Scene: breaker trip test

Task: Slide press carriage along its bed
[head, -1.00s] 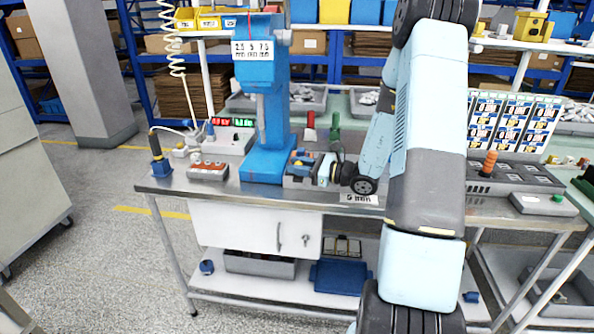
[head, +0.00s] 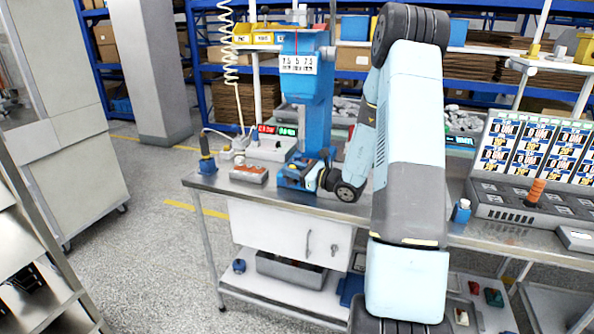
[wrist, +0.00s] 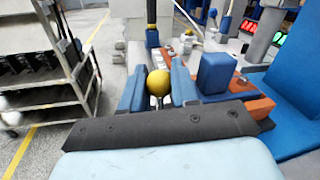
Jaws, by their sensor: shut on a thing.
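The blue press (head: 303,92) stands on the metal bench, with a numbered plate on its head. Its low carriage and bed, with blue and orange parts (head: 296,174), lie at the press foot near the bench's front edge. My gripper (head: 316,178) reaches it from the right. In the wrist view my gripper (wrist: 158,88) has its two blue fingers closed around a round yellow knob (wrist: 158,83). A blue block (wrist: 216,72) on orange parts stands right of the fingers. The blue press body (wrist: 297,75) fills the right side. My gripper and arm hide part of the carriage and bed.
A grey box with red and green displays (head: 272,143), a small orange-topped box (head: 249,174) and a blue post with a coiled cord (head: 207,158) stand left of the press. A console with an orange lever (head: 536,192) stands right. Shelving (wrist: 42,65) shows left in the wrist view.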

